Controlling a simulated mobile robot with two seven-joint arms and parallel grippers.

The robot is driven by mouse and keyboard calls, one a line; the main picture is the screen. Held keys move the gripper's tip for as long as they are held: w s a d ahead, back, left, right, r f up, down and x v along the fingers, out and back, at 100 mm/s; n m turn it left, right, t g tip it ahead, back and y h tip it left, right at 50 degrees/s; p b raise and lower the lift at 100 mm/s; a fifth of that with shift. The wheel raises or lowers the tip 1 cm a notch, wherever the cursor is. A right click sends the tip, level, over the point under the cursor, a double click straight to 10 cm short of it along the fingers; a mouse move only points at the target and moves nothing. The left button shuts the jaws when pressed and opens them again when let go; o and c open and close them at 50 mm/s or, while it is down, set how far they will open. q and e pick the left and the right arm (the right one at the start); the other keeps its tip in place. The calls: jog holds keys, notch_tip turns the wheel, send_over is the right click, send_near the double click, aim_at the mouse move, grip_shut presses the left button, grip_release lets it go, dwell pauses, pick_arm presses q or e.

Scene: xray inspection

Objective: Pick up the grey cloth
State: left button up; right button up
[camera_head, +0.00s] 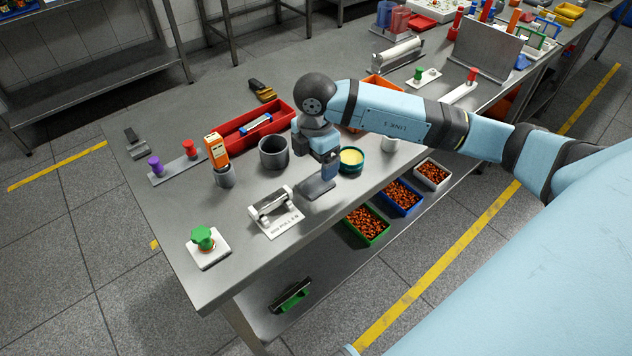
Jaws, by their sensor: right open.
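The grey cloth (315,187) appears as a small, flat, darker grey patch on the metal table, just left of the green bowl and behind the white label card. My right gripper (329,172) points down over the cloth's back right part and is open. Its fingertips are small in the picture and partly hide that end of the cloth. I cannot tell whether they touch it. My left gripper is not in view.
A dark grey cup (273,153) and a red tray (240,135) stand left of the gripper. A green bowl (351,160) with yellow contents is close on its right.

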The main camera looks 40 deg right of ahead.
aim_at(316, 176)
jog(key=shift+s+f, duration=0.2)
jog(key=shift+f, duration=2.7)
jog(key=c, duration=1)
